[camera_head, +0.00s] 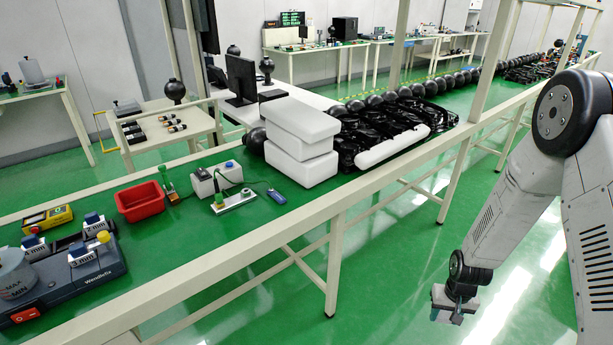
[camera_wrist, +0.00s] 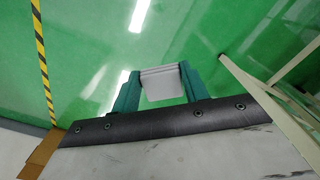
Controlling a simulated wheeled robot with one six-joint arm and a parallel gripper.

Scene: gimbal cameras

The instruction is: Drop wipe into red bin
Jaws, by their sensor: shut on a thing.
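The red bin (camera_head: 140,201) stands on the green bench top at the left in the head view, open side up, and looks empty. My gripper (camera_head: 454,305) hangs low at the right in the head view, in front of the bench and below its top, well away from the bin. In the wrist view my gripper (camera_wrist: 160,88) has its teal fingers shut on a pale grey-white folded wipe (camera_wrist: 162,84). Green floor lies beneath it. The bin is not in the wrist view.
White boxes (camera_head: 298,140) and black bundles (camera_head: 385,130) fill the bench right of the bin. A grey-blue machine (camera_head: 75,265) sits left. The bench's front rail (camera_head: 290,238) lies between my gripper and the bin.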

